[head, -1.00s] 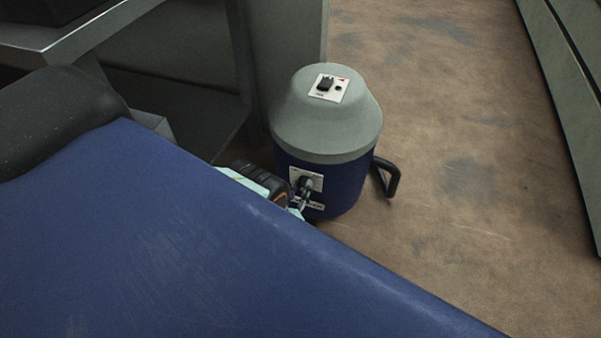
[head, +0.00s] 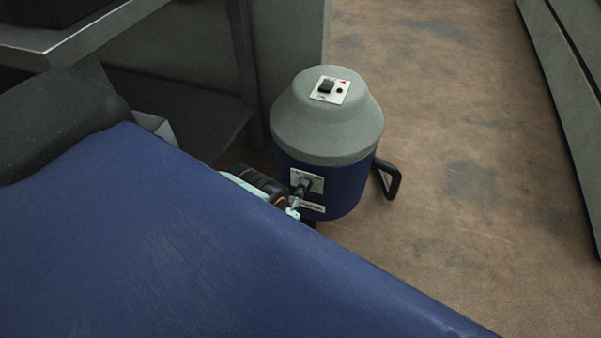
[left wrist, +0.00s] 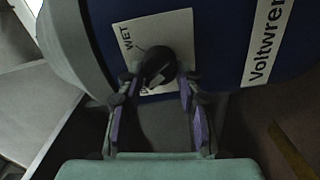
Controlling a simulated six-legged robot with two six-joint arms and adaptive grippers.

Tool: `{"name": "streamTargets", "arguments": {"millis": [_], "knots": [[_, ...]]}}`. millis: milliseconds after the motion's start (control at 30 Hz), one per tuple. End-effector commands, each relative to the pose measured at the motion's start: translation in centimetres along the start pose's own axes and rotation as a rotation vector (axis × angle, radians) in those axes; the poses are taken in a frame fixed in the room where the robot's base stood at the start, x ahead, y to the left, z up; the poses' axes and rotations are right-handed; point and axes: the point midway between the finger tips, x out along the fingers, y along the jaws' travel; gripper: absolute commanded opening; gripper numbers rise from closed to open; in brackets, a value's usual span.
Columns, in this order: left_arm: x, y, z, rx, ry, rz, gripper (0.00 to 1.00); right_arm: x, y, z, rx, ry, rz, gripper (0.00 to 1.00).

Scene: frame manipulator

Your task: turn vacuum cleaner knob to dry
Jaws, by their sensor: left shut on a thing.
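The vacuum cleaner (head: 318,190) stands upright on the floor, with a blue body and a grey domed lid. Its black knob (head: 305,186) sits on a white plate (head: 318,176) on the side. In the left wrist view the knob (left wrist: 159,66) lies between my fingertips, and the plate (left wrist: 180,28) shows the word WET; I cannot read a DRY mark. My left gripper (head: 296,206) is at the knob, shut on it. It also shows in the left wrist view (left wrist: 157,90), with a finger on each side of the knob. My right gripper is not in view.
A black switch (head: 326,86) sits on the lid. A black bracket (head: 388,180) sticks out low on the right. A grey cabinet (head: 285,40) and a metal shelf (head: 75,45) stand behind and left. Open brown floor (head: 470,170) lies to the right.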

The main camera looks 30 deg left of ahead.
Motion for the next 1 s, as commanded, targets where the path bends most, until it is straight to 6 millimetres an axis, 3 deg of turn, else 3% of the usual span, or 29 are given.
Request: {"name": "streamTargets", "arguments": {"millis": [400,933,967,1000], "knots": [[0.48,0.30,0.11,-0.165,-0.001,0.009,0.04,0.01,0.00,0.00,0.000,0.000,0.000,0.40],[0.52,0.36,0.14,-0.183,-0.001,0.011,0.04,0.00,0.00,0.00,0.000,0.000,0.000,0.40],[0.52,0.36,0.14,-0.183,-0.001,0.011,0.38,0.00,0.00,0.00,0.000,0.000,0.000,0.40],[0.52,0.37,0.14,-0.183,-0.001,0.011,0.41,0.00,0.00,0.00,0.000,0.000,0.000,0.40]]}}
